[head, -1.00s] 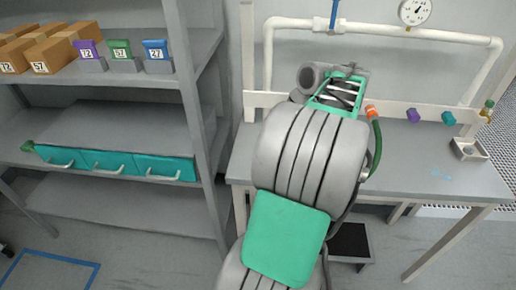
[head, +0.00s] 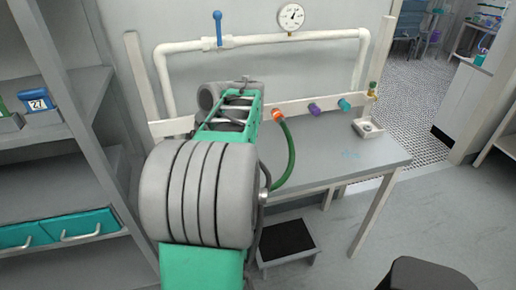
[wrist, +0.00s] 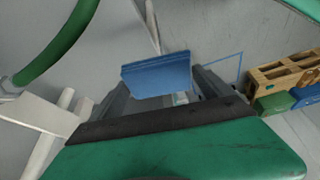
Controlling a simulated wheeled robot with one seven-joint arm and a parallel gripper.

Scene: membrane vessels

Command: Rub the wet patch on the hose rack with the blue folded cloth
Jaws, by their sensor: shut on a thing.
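The blue folded cloth (wrist: 157,76) shows in the wrist view, held between the grey fingers of my gripper (wrist: 170,94). My gripper is shut on it. In the head view my own arm hides both the gripper and the cloth. The hose rack (head: 325,180) is a grey bench with a pale rail at its back. A faint light-blue wet patch (head: 350,154) lies on its top, towards the right end. My arm is over the rack's left part, left of the patch in the head view.
A green hose (head: 290,155) hangs from an orange coupling (head: 278,115) on the rail. Purple (head: 314,109) and teal (head: 344,104) couplings sit to its right. A dark-topped step (head: 287,240) is below. Shelves (head: 60,140) stand left.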

